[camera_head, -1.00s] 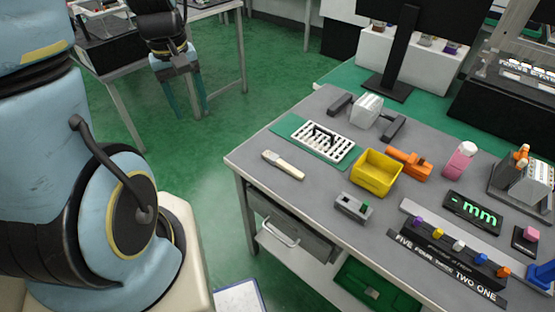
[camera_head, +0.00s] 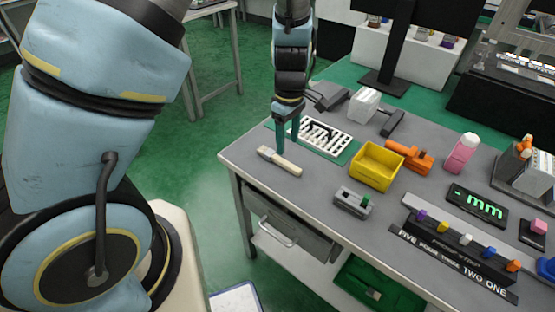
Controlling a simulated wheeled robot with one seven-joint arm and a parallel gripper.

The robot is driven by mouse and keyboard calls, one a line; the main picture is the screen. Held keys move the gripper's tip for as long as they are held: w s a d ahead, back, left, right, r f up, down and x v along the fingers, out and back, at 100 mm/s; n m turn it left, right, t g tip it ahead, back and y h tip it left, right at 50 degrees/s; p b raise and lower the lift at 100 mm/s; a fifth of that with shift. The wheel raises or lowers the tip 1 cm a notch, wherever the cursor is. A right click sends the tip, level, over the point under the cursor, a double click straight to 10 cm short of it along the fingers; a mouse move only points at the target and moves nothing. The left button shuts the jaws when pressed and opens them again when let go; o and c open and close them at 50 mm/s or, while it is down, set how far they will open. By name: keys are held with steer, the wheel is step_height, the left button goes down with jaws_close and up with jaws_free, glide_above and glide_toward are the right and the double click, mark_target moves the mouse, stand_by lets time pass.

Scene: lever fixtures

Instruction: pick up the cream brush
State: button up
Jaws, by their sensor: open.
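The cream brush (camera_head: 281,161) lies flat on the grey table near its left front edge, with its handle pointing to the lower right. My gripper (camera_head: 287,145) points down at the brush's back side, with its teal fingers close above or just behind the handle. I cannot tell whether the fingertips touch the brush or the table. Nothing is seen held between the fingers.
A white slotted rack (camera_head: 326,135) on a green mat is just behind the brush. A yellow bin (camera_head: 377,168) and a grey block device (camera_head: 354,201) stand to the right. An orange tool (camera_head: 413,157) is beyond the bin. Bare table (camera_head: 310,185) lies right of the brush.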

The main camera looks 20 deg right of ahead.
mark_target(285, 162)
steer(key=shift+w+a+f+p, duration=0.15)
steer(key=shift+f+p, duration=0.25)
steer(key=shift+f, duration=1.4)
steer(key=shift+a+f+p, duration=0.1)
steer(key=shift+f+p, duration=0.25)
steer(key=shift+f, duration=1.45)
jaws_close()
